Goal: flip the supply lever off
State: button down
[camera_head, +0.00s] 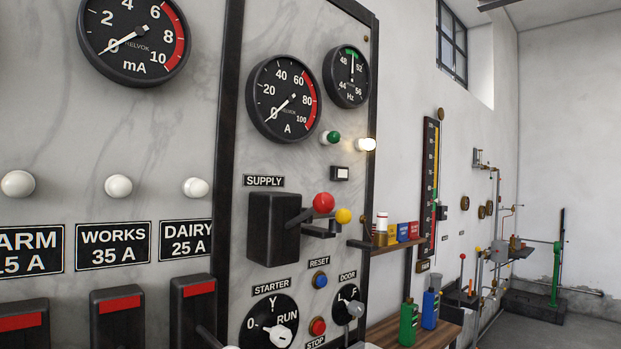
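The supply switch is a black box (268,229) under the SUPPLY label (264,181) on the marble panel. Its lever ends in a red ball (323,202), and a dark arm (301,217) runs from the box to the ball. The lever sticks out from the panel; I cannot tell its exact angle. A yellow ball (343,215) sits on a dark bracket (321,231) just right of and below the red ball. My gripper is not in view, and nothing touches the lever.
Below are the STARTER dial (270,322), blue RESET button (320,280), red STOP button (317,326) and DOOR selector (348,305). A small shelf (388,245) with coloured boxes juts out at the right. Black switches (115,318) stand lower left. Floor shows at far right.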

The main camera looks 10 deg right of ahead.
aim_at(323, 203)
jog(key=z, duration=0.5)
jog(key=i, duration=1)
jog(key=z, duration=0.7)
